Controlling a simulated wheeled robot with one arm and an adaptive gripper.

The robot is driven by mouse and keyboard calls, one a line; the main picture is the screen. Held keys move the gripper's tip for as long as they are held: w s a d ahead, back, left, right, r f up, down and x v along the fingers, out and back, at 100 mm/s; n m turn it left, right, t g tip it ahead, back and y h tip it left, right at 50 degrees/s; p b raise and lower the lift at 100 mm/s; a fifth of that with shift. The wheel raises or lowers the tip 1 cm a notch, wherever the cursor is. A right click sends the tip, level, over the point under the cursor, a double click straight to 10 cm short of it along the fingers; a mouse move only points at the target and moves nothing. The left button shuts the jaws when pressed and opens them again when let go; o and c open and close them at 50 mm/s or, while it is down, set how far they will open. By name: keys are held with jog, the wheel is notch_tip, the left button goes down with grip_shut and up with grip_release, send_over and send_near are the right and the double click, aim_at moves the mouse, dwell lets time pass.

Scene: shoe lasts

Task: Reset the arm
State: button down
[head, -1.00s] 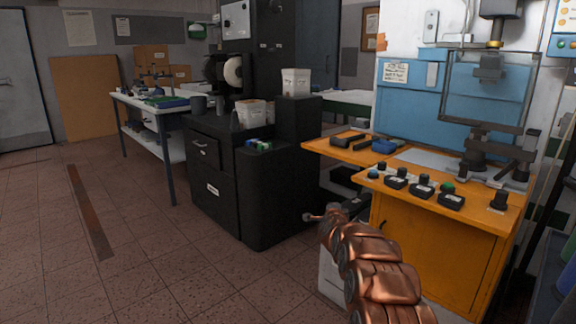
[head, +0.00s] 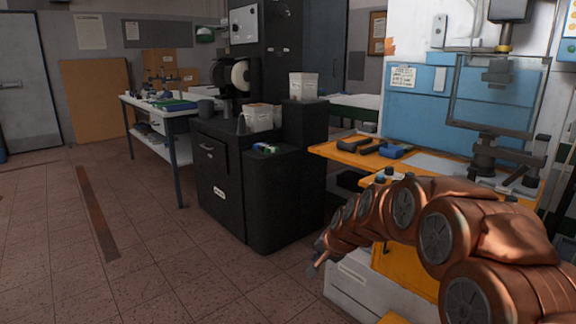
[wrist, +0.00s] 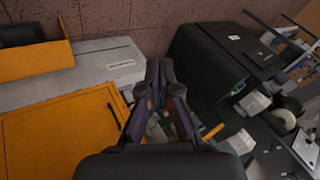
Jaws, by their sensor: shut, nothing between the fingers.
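My copper-coloured arm reaches in from the lower right in the head view, in front of the orange machine stand. My gripper (head: 315,262) is a small dark tip at the arm's left end, beside the stand and low over the floor. In the wrist view the gripper (wrist: 160,70) shows its two dark fingers together, with nothing held. The arm hides much of the stand's front and its row of controls in the head view.
The orange stand (head: 345,150) and a pale box (head: 360,290) are close to the arm. A black cabinet (head: 265,205) stands left of the gripper. A workbench (head: 165,110) is farther back. The tiled floor (head: 150,270) at left is mostly clear.

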jog(key=s+d+f+n+g+h, duration=0.1)
jog(key=s+d+n+g, duration=0.15)
jog(key=s, duration=1.35)
jog(key=s+d+n+g+h, duration=0.15)
jog(key=s+d+g, duration=0.25)
jog(key=s, duration=1.1)
jog(key=s+d+f+n+g+h, duration=0.1)
jog(key=s+d+n+g, duration=0.25)
jog(key=s, duration=1.25)
notch_tip(320, 180, up, 27)
jog(key=t+p, duration=0.1)
jog(key=p, duration=2.4)
jog(key=shift+f+m, duration=0.2)
jog(key=shift+m, duration=0.25)
